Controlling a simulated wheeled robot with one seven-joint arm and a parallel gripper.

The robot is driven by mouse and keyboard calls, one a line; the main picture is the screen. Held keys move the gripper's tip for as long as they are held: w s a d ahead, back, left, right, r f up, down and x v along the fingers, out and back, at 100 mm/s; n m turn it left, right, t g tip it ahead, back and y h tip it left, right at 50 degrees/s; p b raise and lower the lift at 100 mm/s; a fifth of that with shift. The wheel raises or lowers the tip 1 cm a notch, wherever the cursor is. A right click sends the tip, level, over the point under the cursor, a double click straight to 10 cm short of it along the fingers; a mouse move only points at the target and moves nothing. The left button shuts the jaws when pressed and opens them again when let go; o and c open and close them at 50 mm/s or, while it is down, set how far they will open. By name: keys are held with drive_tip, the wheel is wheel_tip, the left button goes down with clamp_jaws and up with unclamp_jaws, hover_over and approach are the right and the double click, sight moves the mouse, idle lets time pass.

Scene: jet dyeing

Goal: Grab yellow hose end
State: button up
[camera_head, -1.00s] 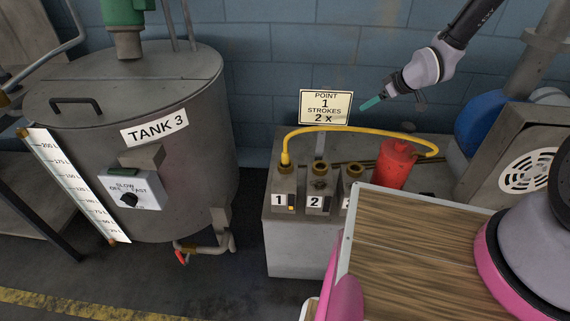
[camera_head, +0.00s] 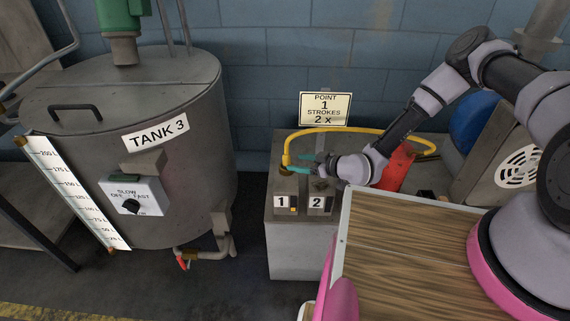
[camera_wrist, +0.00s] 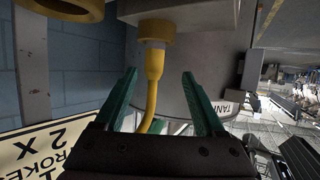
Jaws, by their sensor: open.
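The yellow hose (camera_head: 345,130) arches over the grey numbered box, and its left end (camera_head: 286,158) stands upright on the port of block 1 (camera_head: 285,200). In the wrist view the hose end (camera_wrist: 154,65) runs from a brass-coloured fitting (camera_wrist: 155,28) and passes between my two green fingers. My gripper (camera_head: 302,163) is at the hose end, coming from the right; it also shows in the wrist view (camera_wrist: 158,88). The fingers are open, with a gap on both sides of the hose. My gripper and wrist hide part of the ports beside block 1.
A sign (camera_head: 325,109) reading "POINT 1 STROKES 2 x" stands just behind the box. A red cylinder (camera_head: 394,168) is right of the ports, under my arm. Tank 3 (camera_head: 150,180) stands to the left, with floor between.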

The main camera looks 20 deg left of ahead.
sight(288, 161)
drive_tip(key=x, duration=0.4)
drive_tip(key=shift+w+a+f, duration=0.1)
drive_tip(key=shift+a, duration=0.1)
drive_tip(key=shift+w+x, duration=0.25)
drive_tip(key=shift+x, duration=1.05)
drive_tip(key=shift+w+x, duration=0.2)
drive_tip(key=shift+x, duration=1.1)
drive_tip(key=shift+r, duration=0.2)
clamp_jaws()
